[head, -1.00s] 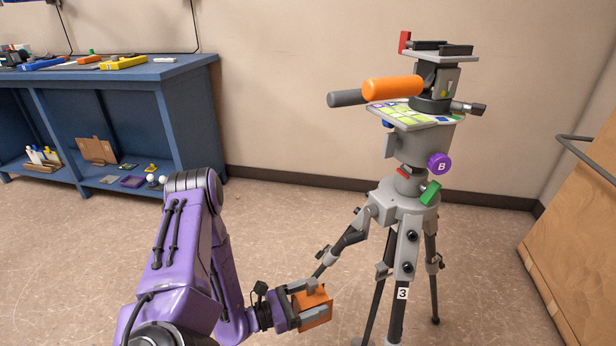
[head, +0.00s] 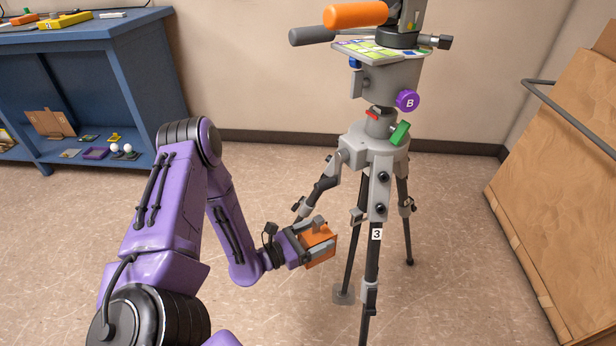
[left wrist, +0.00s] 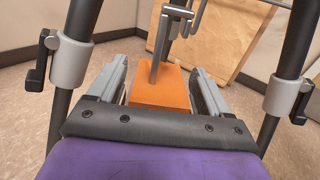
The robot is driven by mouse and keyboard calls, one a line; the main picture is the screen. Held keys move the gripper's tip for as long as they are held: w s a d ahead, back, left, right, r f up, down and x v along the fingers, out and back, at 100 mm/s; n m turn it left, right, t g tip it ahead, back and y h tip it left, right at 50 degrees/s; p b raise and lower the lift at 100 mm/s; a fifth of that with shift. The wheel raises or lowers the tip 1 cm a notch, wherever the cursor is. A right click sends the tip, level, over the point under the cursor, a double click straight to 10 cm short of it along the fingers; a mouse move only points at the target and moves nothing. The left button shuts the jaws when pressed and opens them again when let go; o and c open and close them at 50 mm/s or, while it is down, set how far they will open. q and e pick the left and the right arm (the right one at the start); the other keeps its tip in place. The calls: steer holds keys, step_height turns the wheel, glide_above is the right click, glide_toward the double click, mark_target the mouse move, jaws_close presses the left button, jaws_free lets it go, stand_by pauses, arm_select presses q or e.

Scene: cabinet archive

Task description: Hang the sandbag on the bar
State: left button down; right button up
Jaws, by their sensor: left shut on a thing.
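My left gripper (head: 316,240) is shut on an orange block-shaped sandbag (head: 322,257), holding it above the floor beside the tripod's legs. In the left wrist view the sandbag (left wrist: 160,88) sits between both fingers. A grey upright piece with a bent top (left wrist: 158,45) rises at the sandbag; a second grey hooked shape shows just behind it. I cannot tell which of these belongs to the bag and which is the bar, or whether they touch. The grey tripod (head: 372,150) stands right of the gripper, its top cut off. My right gripper is not in view.
A blue workbench (head: 90,80) with small items stands at the back left. A wooden panel cart (head: 560,180) with a grey rail stands at the right. Tripod legs flank the gripper in the left wrist view. Floor between bench and tripod is clear.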

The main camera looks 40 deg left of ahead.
arm_select(q)
steer(key=shift+b+x, duration=0.95)
steer(key=shift+x, duration=4.6)
steer(key=shift+s+d+f+b, duration=0.2)
steer(key=shift+d+f+b, duration=0.1)
steer(key=shift+d, duration=0.35)
steer(key=shift+s+d+f+b, duration=0.2)
steer(key=shift+d+f, duration=0.15)
steer(key=shift+d, duration=0.3)
steer(key=shift+s+d+f+b, duration=0.2)
steer(key=shift+d+f, duration=0.1)
steer(key=shift+d, duration=0.35)
jaws_free()
steer(key=p+v, duration=0.2)
steer(key=v, duration=0.8)
steer(key=shift+s, duration=0.3)
